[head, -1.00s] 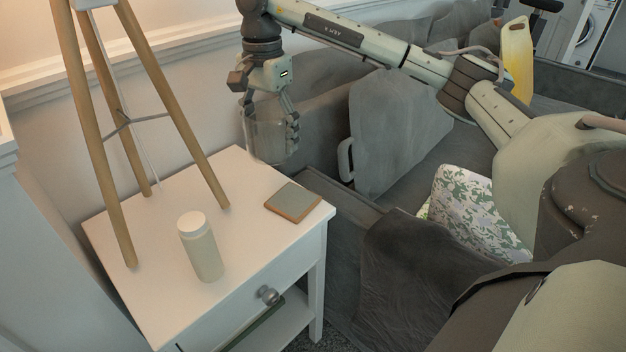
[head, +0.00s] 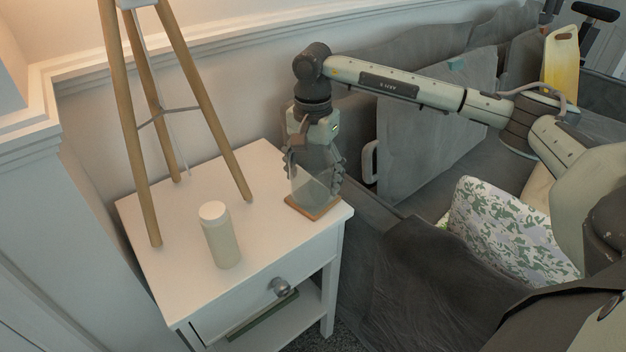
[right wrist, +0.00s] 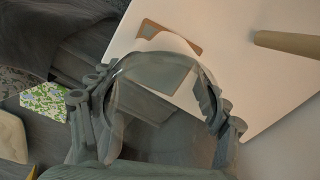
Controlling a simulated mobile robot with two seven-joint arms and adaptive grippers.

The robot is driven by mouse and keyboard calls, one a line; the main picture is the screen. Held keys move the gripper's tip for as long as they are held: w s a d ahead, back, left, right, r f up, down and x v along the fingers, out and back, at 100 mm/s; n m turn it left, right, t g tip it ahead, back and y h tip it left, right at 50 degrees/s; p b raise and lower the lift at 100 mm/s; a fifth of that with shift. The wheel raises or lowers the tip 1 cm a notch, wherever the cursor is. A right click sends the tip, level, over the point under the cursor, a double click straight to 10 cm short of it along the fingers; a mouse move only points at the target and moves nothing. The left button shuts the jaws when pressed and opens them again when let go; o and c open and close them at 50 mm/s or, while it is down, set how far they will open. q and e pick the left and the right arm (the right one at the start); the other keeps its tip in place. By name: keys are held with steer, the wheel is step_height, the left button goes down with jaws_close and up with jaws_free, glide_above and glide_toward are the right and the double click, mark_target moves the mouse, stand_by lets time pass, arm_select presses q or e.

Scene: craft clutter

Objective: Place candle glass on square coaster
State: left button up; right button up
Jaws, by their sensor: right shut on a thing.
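The candle glass (head: 309,187) is a clear, greyish cup, held upright between the fingers of my right gripper (head: 314,172). In the head view its base is over the square coaster (head: 322,212), which has a tan rim and a grey-green top and lies near the white table's right corner. I cannot tell whether the glass touches the coaster. In the right wrist view the fingers (right wrist: 160,104) close around the glass (right wrist: 158,72), and the coaster (right wrist: 194,47) shows partly behind the rim. My left gripper is not in view.
A pale lidded jar (head: 220,236) stands at the front of the white side table (head: 262,252). Wooden tripod legs (head: 213,115) stand at its back left. A grey sofa (head: 410,250) lies to the right. The table between jar and coaster is clear.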

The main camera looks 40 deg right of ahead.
steer(key=shift+f, duration=0.55)
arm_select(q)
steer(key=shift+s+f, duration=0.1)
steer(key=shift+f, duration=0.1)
arm_select(e)
steer(key=shift+f, duration=0.15)
steer(key=o, duration=1.4)
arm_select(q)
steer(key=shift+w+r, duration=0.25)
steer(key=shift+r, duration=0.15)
arm_select(e)
steer(key=shift+o, duration=0.2)
